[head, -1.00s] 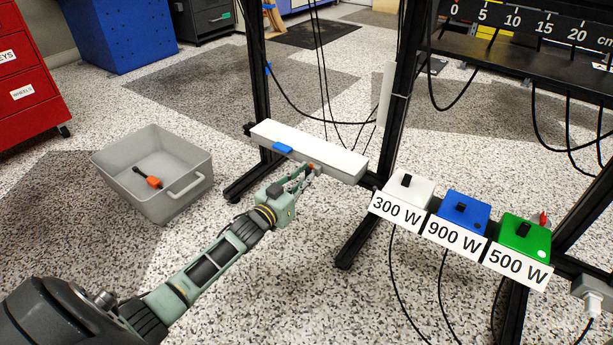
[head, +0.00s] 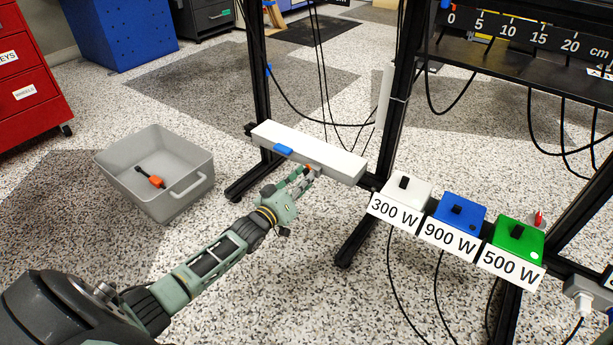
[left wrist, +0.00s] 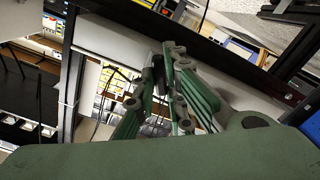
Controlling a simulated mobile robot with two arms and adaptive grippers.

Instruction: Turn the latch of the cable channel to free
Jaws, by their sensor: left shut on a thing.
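The cable channel (head: 335,160) is a long white box on the black frame, left of the switch boxes. A blue piece (head: 283,149) sits on its front edge. A small orange-red part, probably the latch (head: 308,167), shows at the channel's front, mostly hidden by my fingers. My left gripper (head: 312,171) reaches up to it from the lower left and is shut on it. In the left wrist view, the green fingers (left wrist: 178,95) are close together in front of the pale channel; the latch is hidden there. My right gripper is not in view.
A grey bin (head: 186,187) with an orange-and-black tool (head: 150,177) stands on the floor at left. White, blue (head: 460,207) and green (head: 518,233) switch boxes line the rail to the right. Black cables hang around the frame. Floor in front is clear.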

